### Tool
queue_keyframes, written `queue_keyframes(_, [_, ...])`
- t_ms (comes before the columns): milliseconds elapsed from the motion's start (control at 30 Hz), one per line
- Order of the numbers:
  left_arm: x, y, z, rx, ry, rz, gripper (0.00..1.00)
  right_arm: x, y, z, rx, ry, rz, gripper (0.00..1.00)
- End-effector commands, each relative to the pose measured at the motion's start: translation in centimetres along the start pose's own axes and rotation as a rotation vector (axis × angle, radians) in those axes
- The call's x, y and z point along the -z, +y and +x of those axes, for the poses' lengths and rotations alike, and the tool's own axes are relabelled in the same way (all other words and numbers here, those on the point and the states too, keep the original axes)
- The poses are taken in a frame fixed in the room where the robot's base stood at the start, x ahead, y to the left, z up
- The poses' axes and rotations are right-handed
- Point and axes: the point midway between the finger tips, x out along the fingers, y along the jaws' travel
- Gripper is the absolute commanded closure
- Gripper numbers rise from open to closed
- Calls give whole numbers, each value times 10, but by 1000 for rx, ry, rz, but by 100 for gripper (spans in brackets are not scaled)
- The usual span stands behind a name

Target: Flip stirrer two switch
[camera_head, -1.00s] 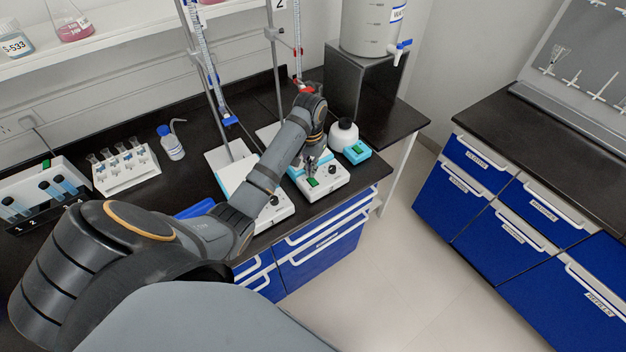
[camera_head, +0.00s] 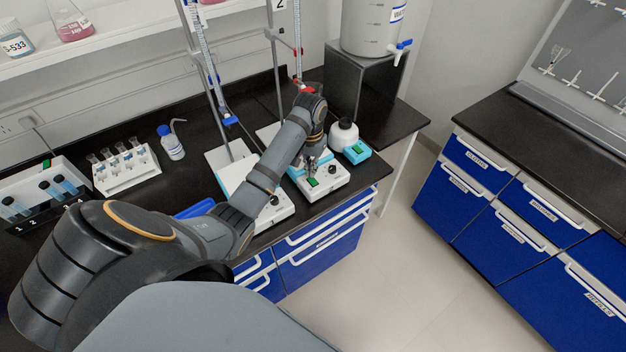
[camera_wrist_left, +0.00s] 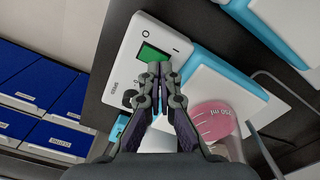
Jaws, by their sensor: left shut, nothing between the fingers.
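The right-hand stirrer (camera_head: 338,178), a white box with a blue edge, stands near the right front of the black bench. Its front panel has a green switch (camera_head: 313,182) and a dark speed knob (camera_head: 332,171). In the left wrist view the green switch (camera_wrist_left: 153,53) sits between the I and O marks. My left gripper (camera_head: 310,168) is shut and empty, fingers pointing down at the panel. In the wrist view its fingertips (camera_wrist_left: 158,70) overlap the switch's lower edge; I cannot tell whether they touch it. My right gripper is not in view.
A flask of pink liquid (camera_wrist_left: 212,120) is by the stirrer's plate. A second stirrer (camera_head: 278,211) stands to the left, partly behind my arm. A white bottle (camera_head: 343,135) and a small blue device (camera_head: 357,151) are close on the right. Stand rods rise behind.

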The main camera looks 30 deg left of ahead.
Motion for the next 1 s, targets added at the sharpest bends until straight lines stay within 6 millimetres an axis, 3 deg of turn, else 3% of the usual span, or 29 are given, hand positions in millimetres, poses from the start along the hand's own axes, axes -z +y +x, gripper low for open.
queue_keyframes(1000, [0, 0, 14, 0, 0, 0, 100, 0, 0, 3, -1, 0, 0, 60])
